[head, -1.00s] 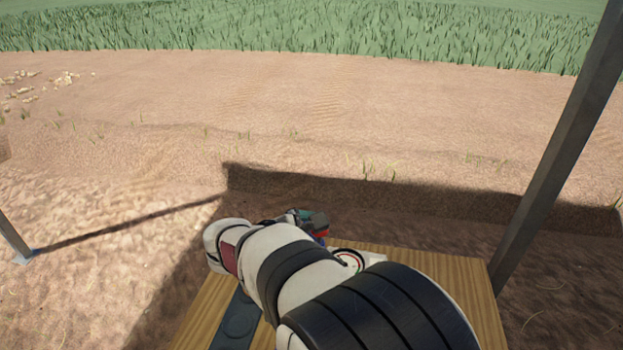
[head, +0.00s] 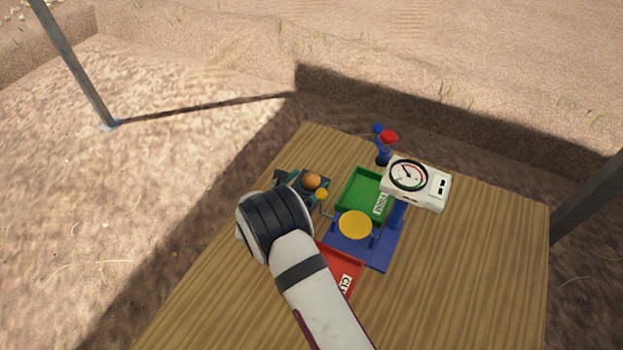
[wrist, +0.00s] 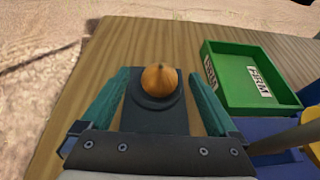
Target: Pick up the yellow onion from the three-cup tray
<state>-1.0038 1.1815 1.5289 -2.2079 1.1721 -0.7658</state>
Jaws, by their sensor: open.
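The yellow onion (wrist: 159,80) sits in the far cup of the dark three-cup tray (wrist: 180,117) in the wrist view. My gripper (wrist: 161,82) is open, with one teal finger on each side of the onion and apart from it. The nearer part of the tray is hidden behind the gripper body. In the head view the onion (head: 312,181) shows at the far side of my gripper (head: 310,187), and my arm hides most of the tray.
A green tray (head: 349,211) labelled FIRM and a red tray (head: 352,258) stand right of my gripper. Between them is a blue stand (head: 380,258) with a yellow disc (head: 355,224) and a white dial gauge (head: 436,187). The right side of the wooden table is clear.

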